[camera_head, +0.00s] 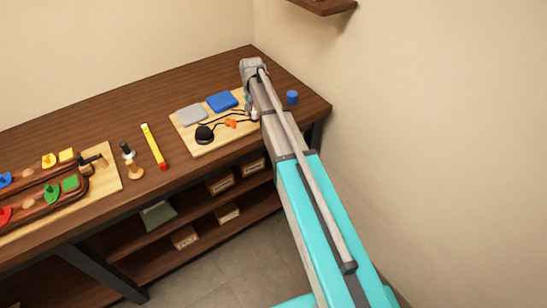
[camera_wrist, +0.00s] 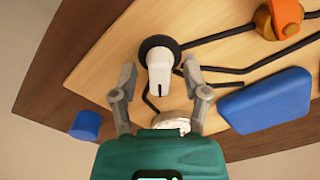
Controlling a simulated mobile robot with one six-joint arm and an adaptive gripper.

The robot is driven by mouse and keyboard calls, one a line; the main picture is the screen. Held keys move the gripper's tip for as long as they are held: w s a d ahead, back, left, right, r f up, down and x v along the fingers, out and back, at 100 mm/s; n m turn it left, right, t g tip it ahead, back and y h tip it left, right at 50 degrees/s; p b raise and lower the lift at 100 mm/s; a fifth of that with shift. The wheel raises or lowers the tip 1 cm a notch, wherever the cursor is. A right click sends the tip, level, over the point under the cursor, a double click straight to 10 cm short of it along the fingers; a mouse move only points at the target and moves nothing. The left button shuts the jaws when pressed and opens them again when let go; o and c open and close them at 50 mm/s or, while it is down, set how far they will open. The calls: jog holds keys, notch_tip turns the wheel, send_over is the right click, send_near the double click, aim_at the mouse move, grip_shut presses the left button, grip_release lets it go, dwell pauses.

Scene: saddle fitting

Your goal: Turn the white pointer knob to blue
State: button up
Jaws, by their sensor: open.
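The white pointer knob (camera_wrist: 160,72) sits on a round black base on the wooden board (camera_wrist: 112,62). In the wrist view its black pointer line faces down the picture, toward my palm. My gripper (camera_wrist: 158,78) is open, with one finger on each side of the knob and visible gaps between. I cannot tell how far above the board the fingertips are. A blue pad (camera_wrist: 268,100) lies right of the gripper, and also shows in the head view (camera_head: 221,102). In the head view my arm partly covers the knob's corner of the board.
An orange knob (camera_wrist: 283,18) with black cables lies on the board. A small blue cylinder (camera_head: 292,97) stands on the table right of my arm. A grey pad (camera_head: 191,115), black dome (camera_head: 204,134) and yellow bar (camera_head: 153,146) lie to the left. A wall is close on the right.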

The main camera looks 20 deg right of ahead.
aim_at(254, 111)
jog(key=n, duration=0.7)
jog(key=shift+n, duration=0.4)
jog(key=n, duration=0.3)
jog(key=shift+n, duration=0.3)
jog(key=n, duration=0.3)
jog(key=shift+n, duration=0.4)
notch_tip(254, 111, up, 14)
jog(key=p, duration=1.4)
jog(key=s+f+m+b, duration=0.3)
jog(key=s+f+b, duration=0.1)
jog(key=s, duration=0.6)
jog(key=s+f+m+b, duration=0.4)
jog(key=s, duration=0.6)
jog(key=s+f+m+b, duration=0.3)
jog(key=s+m+b, duration=0.1)
jog(key=s, duration=0.6)
jog(key=shift+s+f, duration=0.15)
jog(key=shift+f, duration=0.25)
